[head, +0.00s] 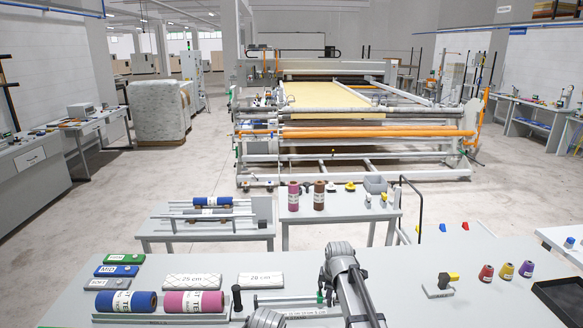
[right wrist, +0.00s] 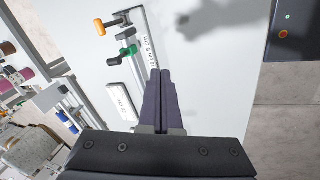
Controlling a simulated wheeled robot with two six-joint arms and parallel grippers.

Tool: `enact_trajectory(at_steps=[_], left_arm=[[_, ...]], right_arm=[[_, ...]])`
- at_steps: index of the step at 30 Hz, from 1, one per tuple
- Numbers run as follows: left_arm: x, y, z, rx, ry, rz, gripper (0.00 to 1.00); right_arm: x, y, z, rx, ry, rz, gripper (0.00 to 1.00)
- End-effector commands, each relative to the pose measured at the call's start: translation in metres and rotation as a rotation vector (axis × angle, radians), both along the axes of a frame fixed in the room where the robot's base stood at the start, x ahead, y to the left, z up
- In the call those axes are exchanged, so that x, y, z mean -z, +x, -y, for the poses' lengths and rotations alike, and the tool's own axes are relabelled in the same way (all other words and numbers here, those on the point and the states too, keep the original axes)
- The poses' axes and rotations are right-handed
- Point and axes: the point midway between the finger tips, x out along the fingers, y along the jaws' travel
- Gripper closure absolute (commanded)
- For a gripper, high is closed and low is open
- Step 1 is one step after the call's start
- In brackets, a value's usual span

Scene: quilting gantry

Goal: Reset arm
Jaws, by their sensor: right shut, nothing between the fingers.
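My right gripper (right wrist: 158,75) shows in the right wrist view with its two dark fingers together and nothing between them. It is above the pale table (head: 225,262), with the fingertips over bare tabletop beside a metal rail with a "5 cm" label (right wrist: 149,46). In the head view my right arm rises from the bottom edge over the near table and bends at a grey joint; its fingertips are hard to make out there. A grey rounded arm part shows at the bottom edge. My left gripper is not seen.
Blue (head: 126,301) and magenta (head: 193,301) rolls lie on the near table's left. White label blocks (head: 191,281) lie behind them. Thread cones (head: 506,271) and a black tray (head: 560,300) are on the right. The quilting gantry (head: 350,132) stands beyond.

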Motion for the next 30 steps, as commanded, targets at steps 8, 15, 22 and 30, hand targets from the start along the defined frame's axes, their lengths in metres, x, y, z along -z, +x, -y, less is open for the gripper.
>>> enact_trajectory(at_steps=[8, 15, 22, 30], left_arm=[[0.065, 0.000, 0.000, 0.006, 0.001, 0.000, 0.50], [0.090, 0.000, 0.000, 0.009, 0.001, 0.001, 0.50], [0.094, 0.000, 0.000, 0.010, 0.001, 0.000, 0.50], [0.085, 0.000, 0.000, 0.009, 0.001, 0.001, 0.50]], right_arm=[[0.073, -0.179, -0.065, 0.521, 0.054, -0.187, 1.00], [0.099, -0.267, -0.077, 0.853, 0.024, -0.246, 1.00], [0.102, -0.288, -0.078, 0.957, 0.009, -0.253, 1.00], [0.093, -0.270, -0.077, 0.969, 0.032, -0.243, 1.00]])
